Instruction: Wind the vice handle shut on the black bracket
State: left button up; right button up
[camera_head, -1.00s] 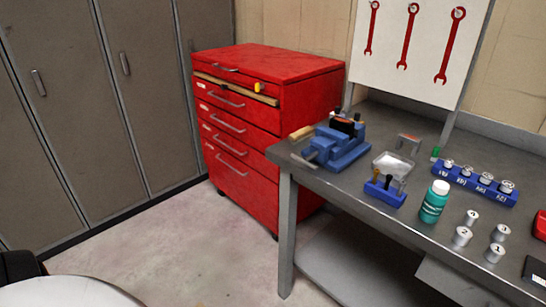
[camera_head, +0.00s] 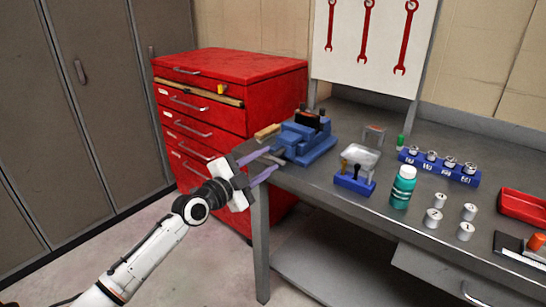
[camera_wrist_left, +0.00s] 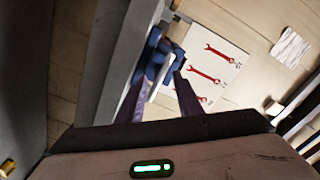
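The blue vice (camera_head: 306,143) stands on the near left corner of the grey workbench, with the black bracket (camera_head: 308,119) upright at its jaws. A light wooden grip (camera_head: 267,132) and a grey bar stick out from its left end; I cannot tell which is the vice handle. My left gripper (camera_head: 271,161) is open, its purple fingers spread and pointing at that end of the vice. Its fingertips are close to the grey bar; contact cannot be told. In the left wrist view, the blue vice (camera_wrist_left: 155,62) lies beyond the open fingers (camera_wrist_left: 160,95). My right gripper is out of view.
A red drawer cabinet (camera_head: 230,67) stands behind the bench's left end, one drawer partly open. On the bench are a blue screwdriver holder (camera_head: 354,182), a teal bottle (camera_head: 403,187), a blue rack (camera_head: 440,168), several metal cylinders and a red tray (camera_head: 523,205).

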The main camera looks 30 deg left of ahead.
aim_at(273, 156)
pick_arm(q)
jog(key=shift+w+d, duration=0.15)
jog(key=shift+w, duration=1.7)
